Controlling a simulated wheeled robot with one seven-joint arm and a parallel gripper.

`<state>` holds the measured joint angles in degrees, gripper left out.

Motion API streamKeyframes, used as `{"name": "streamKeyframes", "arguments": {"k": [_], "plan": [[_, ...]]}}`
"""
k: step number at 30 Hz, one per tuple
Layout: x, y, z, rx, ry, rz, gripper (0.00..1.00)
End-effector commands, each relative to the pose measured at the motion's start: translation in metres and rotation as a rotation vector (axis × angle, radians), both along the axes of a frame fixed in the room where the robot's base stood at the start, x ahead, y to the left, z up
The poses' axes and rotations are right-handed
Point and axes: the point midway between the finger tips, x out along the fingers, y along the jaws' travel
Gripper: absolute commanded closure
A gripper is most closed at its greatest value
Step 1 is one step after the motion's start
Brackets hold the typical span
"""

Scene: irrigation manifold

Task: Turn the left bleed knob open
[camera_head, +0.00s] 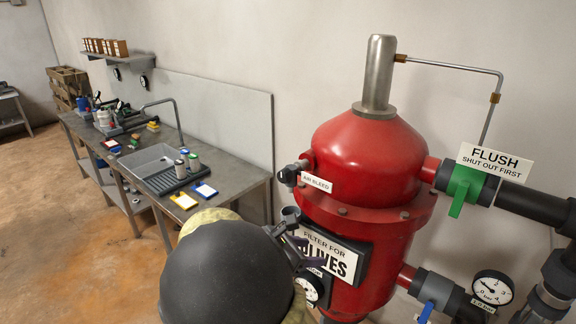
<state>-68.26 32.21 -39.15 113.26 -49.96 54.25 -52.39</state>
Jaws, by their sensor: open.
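A small black bleed knob (288,175) sits on a short metal stub on the left side of the red filter vessel (367,160). A white "AIR BLEED" label (317,183) is beside it. No second bleed knob shows, and I cannot read how far this one is turned. My gripper (304,251) is dark and partly hidden behind my rounded black arm link. It is below the knob, apart from it, in front of the "FILTER FOR OLIVES" sign (334,257). It is open, and nothing shows between its fingers.
A green lever valve (463,187) with a "FLUSH SHUT OUT FIRST" sign (494,162) is at right. A blue lever valve (432,291) and a pressure gauge (492,288) are below it. A metal workbench (225,163) with a sink stands at left; open floor lies before it.

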Motion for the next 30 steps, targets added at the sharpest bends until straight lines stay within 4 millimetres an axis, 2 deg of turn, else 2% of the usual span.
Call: {"name": "streamKeyframes", "arguments": {"k": [1, 6, 9, 12, 15, 23, 30], "plan": [[0.004, 0.022, 0.019, -0.087, -0.008, 0.079, 0.49], [0.008, 0.093, 0.081, -0.393, -0.056, 0.295, 0.49], [0.002, 0.128, 0.112, -0.532, -0.094, 0.372, 0.49], [-0.004, 0.149, 0.13, -0.614, -0.12, 0.411, 0.49], [-0.007, 0.156, 0.135, -0.642, -0.128, 0.423, 0.49], [-0.006, 0.155, 0.134, -0.64, -0.126, 0.422, 0.49], [0.005, 0.146, 0.135, -0.639, -0.125, 0.42, 0.49]]}}
